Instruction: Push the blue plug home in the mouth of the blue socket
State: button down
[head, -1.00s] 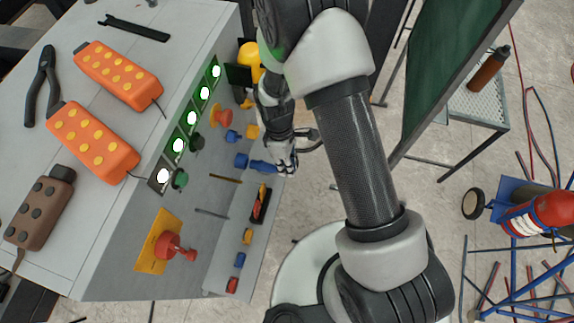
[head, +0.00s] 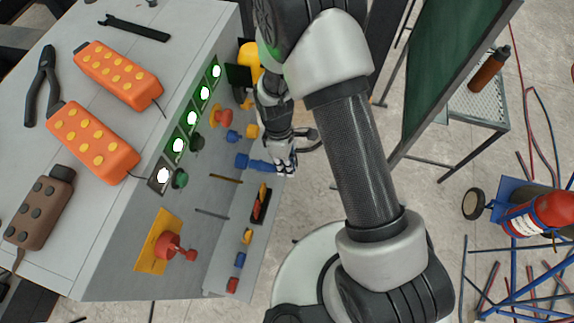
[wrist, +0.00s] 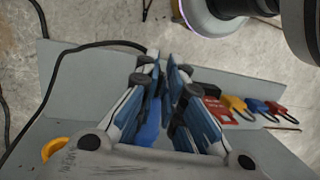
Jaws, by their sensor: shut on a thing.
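The blue socket (head: 241,160) sits on the sloping front face of the grey console in the head view. The blue plug (head: 261,166) is in line with it, its left end at or very near the socket's mouth; I cannot tell how deep it sits. My gripper (head: 284,168) is shut on the plug's right end. In the wrist view my gripper's fingers (wrist: 163,72) are close together, and a blue part (wrist: 150,128) shows between them. The fingers hide much of the plug there, and the socket's mouth is not clear.
A blue connector (head: 233,135) and a yellow connector (head: 252,131) are just above on the console. A red and black part (head: 260,204) sits below. A red mushroom button (head: 172,246) stands on a yellow plate. A black cable (wrist: 70,52) curves left of the fingers.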

aim_at(275, 167)
jog(key=shift+w+a, duration=0.25)
jog(key=shift+a, duration=0.4)
jog(key=shift+w+a, duration=0.2)
jog(key=shift+a, duration=0.45)
jog(key=shift+w+a+r, duration=0.15)
jog(key=shift+w+a, duration=0.05)
jog(key=shift+a, duration=0.15)
jog(key=shift+d, duration=0.1)
jog(key=shift+d, duration=0.15)
jog(key=shift+s+d, duration=0.4)
jog(key=shift+d, duration=0.4)
jog(key=shift+s, duration=0.1)
dwell(0.5)
jog(key=shift+w+a, duration=0.25)
jog(key=shift+a, duration=0.3)
jog(key=shift+w+a, duration=0.2)
jog(key=shift+a, duration=0.35)
dwell(1.0)
jog(key=c, duration=1.6)
grip_release()
jog(key=shift+c, duration=0.2)
